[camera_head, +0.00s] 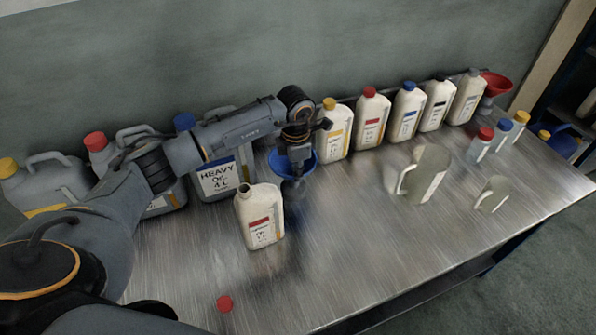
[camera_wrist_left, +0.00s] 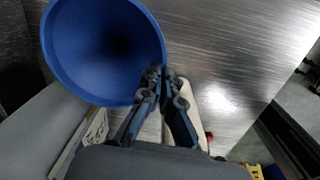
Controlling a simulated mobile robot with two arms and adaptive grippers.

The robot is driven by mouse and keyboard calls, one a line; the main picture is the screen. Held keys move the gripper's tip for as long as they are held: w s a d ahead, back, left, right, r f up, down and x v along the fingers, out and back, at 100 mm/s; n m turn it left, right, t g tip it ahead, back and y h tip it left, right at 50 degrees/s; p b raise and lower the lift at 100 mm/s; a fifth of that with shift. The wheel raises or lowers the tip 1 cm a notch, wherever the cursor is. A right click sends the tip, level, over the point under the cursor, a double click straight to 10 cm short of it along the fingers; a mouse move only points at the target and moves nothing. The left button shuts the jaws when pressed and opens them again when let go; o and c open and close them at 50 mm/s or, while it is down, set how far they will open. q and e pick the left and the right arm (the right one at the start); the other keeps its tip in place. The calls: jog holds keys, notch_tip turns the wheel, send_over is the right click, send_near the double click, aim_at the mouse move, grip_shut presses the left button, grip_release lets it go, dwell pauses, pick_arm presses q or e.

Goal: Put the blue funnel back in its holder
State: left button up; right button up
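The blue funnel (camera_head: 308,166) is near the middle of the head view, partly hidden behind my left gripper (camera_head: 293,180). In the left wrist view its wide mouth (camera_wrist_left: 95,45) faces the camera at the upper left. My left gripper's fingers (camera_wrist_left: 161,75) come together at the funnel's right rim, one finger over the inside and one outside, and appear shut on it. The spout is hidden. The funnel seems held above the table, with a dark shadow below it. The funnel's holder cannot be made out. A red funnel (camera_head: 495,84) stands at the back right. My right gripper is not in view.
An uncapped cream bottle (camera_head: 262,222) stands close in front of the funnel, with a red cap (camera_head: 224,303) nearer the table's front. Large grey canisters (camera_head: 216,178) stand at left. Several capped bottles (camera_head: 370,120) line the back. Jugs (camera_head: 423,176) stand at right.

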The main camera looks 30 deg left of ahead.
pick_arm(q)
jog(key=o, duration=0.6)
jog(key=shift+c, duration=0.2)
notch_tip(320, 180, up, 12)
jog(key=shift+s, duration=0.4)
